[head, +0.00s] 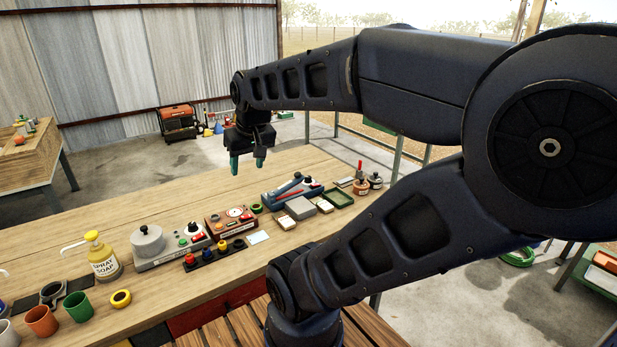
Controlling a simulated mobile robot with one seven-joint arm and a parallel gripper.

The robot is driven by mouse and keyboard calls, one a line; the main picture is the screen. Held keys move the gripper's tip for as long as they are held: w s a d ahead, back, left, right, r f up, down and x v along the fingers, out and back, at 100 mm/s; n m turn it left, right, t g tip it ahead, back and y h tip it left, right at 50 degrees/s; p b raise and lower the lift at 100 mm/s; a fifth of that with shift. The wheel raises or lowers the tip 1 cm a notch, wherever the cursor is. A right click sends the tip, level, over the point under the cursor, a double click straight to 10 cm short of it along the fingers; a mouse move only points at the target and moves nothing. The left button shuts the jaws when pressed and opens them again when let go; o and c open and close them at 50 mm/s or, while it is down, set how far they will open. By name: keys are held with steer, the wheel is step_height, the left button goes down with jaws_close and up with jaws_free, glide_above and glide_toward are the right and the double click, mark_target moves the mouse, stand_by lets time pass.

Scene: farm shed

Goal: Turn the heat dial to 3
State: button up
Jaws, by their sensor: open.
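A grey hot-plate-like unit (160,259) stands on the wooden bench, with a round grey plate (148,241) on its left. On its right part are a black knob (193,227), a small green part and a red part. The knob may be the heat dial; its numbers and pointer are too small to read. Right of it is a red-brown box with a round white-faced gauge (235,213). My gripper (248,167) hangs open and empty above the bench's far side, its teal fingers pointing down, apart from both units.
A row of coloured knobs on a black strip (215,253) lies in front of the units. A blue-and-red device (293,190) and a green tray (338,198) are right.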

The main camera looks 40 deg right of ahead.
steer(key=w+d+g+y, duration=0.1)
steer(key=w+d, duration=0.6)
steer(key=w, duration=0.4)
steer(key=n+g+h, duration=0.1)
steer(key=n+g, duration=0.2)
glide_above(308, 177)
step_height(308, 177, down, 19)
step_height(308, 177, down, 11)
steer(key=shift+w+d, duration=0.1)
steer(key=shift+d, duration=0.05)
steer(key=c, duration=1)
